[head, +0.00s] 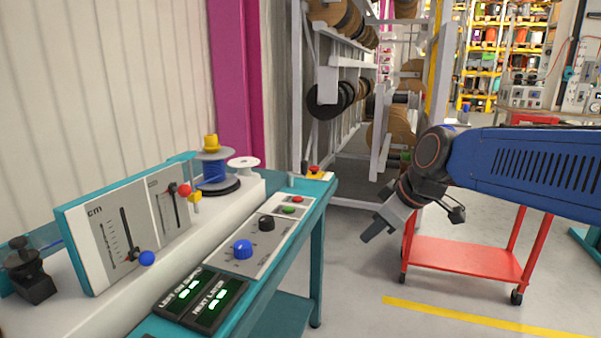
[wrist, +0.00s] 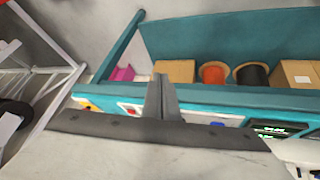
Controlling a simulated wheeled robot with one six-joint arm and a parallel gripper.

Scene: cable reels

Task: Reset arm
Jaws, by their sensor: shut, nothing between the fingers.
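My gripper (head: 372,238) is at the end of my blue arm, on the right side of the head view. It points down and to the left, in the air to the right of the teal workbench (head: 318,192). Its fingers are together and hold nothing. In the wrist view the shut fingers (wrist: 162,98) show in the middle, in front of the bench's teal edge. No object touches the gripper in either view.
The bench carries a panel with sliders (head: 125,235), a blue knob (head: 242,249), digital displays (head: 202,297) and a blue spool (head: 214,172). A red cart (head: 455,254) stands below my arm. Reel racks stand behind. Boxes (wrist: 175,71) sit on a lower shelf.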

